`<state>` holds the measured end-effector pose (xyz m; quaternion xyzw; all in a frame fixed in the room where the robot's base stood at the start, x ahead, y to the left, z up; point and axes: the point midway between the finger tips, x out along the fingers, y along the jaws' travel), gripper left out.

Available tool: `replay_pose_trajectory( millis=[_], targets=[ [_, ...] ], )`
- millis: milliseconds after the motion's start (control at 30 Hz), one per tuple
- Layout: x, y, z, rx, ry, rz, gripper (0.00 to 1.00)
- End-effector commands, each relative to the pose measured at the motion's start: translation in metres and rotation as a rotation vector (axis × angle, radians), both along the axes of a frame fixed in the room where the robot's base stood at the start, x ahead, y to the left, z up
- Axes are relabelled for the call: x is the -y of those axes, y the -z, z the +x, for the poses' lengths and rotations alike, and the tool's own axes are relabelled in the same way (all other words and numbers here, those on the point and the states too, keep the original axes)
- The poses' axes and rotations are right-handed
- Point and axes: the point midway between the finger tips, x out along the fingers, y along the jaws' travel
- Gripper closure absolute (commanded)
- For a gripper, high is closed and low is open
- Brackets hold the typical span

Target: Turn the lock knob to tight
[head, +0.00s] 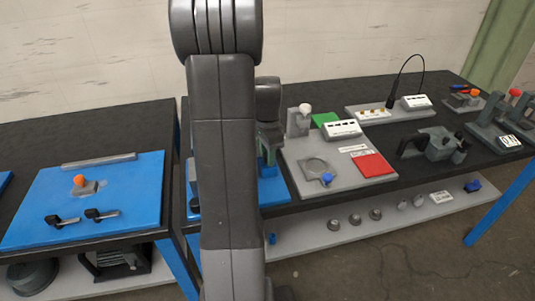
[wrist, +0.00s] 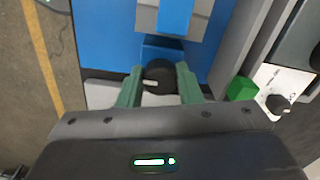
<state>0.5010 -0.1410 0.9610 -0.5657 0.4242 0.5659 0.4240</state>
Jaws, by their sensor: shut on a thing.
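The lock knob (wrist: 158,76) is a round black knob with a white pointer mark, in the middle of the wrist view. It sits in front of a blue block (wrist: 161,50) on a blue plate (wrist: 112,40). The pointer lies roughly sideways, toward the left. My gripper (wrist: 160,70) has its two green fingers on either side of the knob, shut on it. In the head view my arm hides the knob and most of the blue plate (head: 275,190). No tight or loose label can be read.
In the wrist view, a green block (wrist: 242,88) and a white panel with another black knob (wrist: 278,104) lie to the right. In the head view, a grey board with a red pad (head: 373,165) stands right of my arm. A blue board (head: 130,215) is at left.

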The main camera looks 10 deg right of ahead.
Motion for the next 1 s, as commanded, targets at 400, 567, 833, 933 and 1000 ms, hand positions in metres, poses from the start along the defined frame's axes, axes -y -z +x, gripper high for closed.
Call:
replay_pose_trajectory(
  millis=[400,567,833,933,1000],
  targets=[
    [0.0,-0.001,0.001,0.002,0.005,0.001,0.61],
    [0.0,0.0,0.0,0.001,0.004,0.0,0.47],
    [0.0,-0.004,0.0,0.001,0.004,0.0,0.47],
    [0.0,-0.016,0.001,0.004,0.004,-0.001,0.47],
    [0.0,-0.029,0.001,0.007,0.004,-0.001,0.47]
  ],
)
